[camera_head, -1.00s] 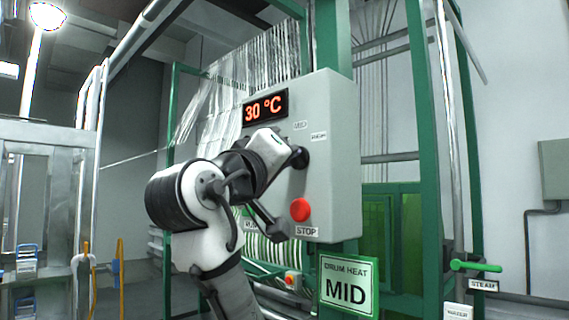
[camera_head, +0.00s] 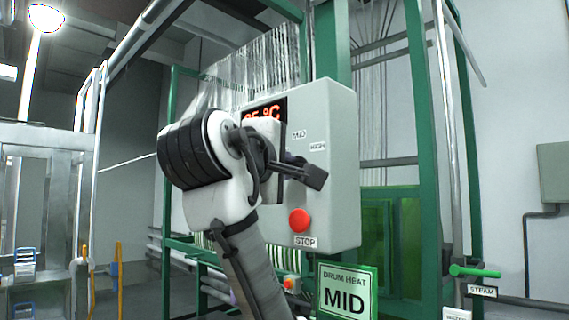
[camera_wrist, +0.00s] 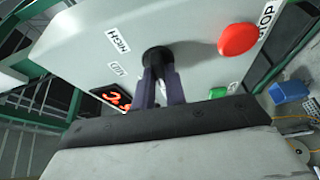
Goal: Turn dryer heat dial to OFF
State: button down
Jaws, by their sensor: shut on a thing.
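The dryer heat dial (camera_wrist: 157,60) is a black round knob on a grey control box (camera_head: 335,200). In the wrist view my gripper (camera_wrist: 158,82) has its two fingers closed on the dial. The labels MID (camera_wrist: 118,69) and HIGH (camera_wrist: 118,41) are beside it; I cannot read the dial's pointer. The red display (camera_head: 264,112) is partly covered and shows a number ending in 5 °C. The DRUM HEAT sign (camera_head: 346,290) reads MID.
A red STOP button (camera_head: 299,220) sticks out low on the box, near my arm. Green frame posts (camera_head: 422,130) stand to the right. A green valve handle (camera_head: 474,268) labelled STEAM is at lower right.

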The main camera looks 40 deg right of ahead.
jog(key=shift+n, duration=0.4)
jog(key=c, duration=1.4)
grip_release()
jog(key=shift+c, duration=0.2)
